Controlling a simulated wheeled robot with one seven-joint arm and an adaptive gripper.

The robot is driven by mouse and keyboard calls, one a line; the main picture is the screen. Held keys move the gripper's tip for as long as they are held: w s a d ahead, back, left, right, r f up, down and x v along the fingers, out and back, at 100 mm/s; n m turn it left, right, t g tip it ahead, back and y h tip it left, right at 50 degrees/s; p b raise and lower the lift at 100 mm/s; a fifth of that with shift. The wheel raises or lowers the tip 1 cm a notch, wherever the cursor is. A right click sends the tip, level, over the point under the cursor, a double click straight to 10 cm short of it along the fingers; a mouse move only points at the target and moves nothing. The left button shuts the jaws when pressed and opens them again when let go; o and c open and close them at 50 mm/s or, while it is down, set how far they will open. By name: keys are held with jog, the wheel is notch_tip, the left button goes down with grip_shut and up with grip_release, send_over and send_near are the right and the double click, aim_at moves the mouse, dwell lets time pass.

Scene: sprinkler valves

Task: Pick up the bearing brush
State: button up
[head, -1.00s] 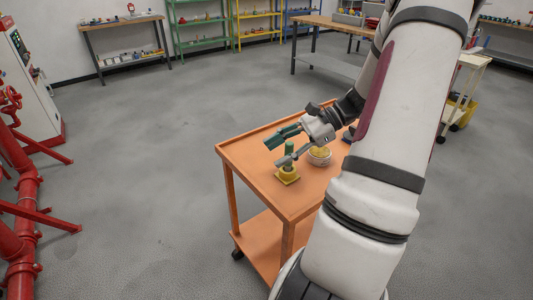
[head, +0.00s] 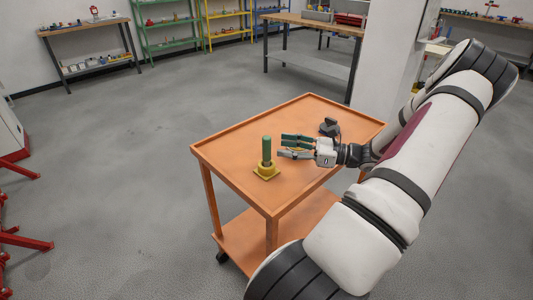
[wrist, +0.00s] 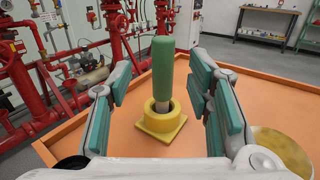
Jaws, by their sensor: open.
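The bearing brush (head: 267,149) has a green handle and stands upright in a yellow holder (head: 266,172) with a square base, near the left end of the orange cart top. Its lower end is hidden in the holder. My gripper (head: 284,146) is level, open and empty, just right of the brush, with its fingers toward it. In the wrist view the brush (wrist: 163,66) appears centred between the two green-padded fingers (wrist: 161,78), beyond them and apart from both. The holder (wrist: 161,122) shows below it.
The orange cart (head: 230,143) has a low raised rim. A small dark object (head: 329,127) sits behind my gripper. Red pipes (wrist: 25,85) stand beyond the cart.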

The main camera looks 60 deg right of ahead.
aim_at(267, 143)
jog(key=shift+x, duration=3.35)
jog(key=shift+d+f, duration=0.15)
jog(key=shift+d, duration=0.05)
grip_shut()
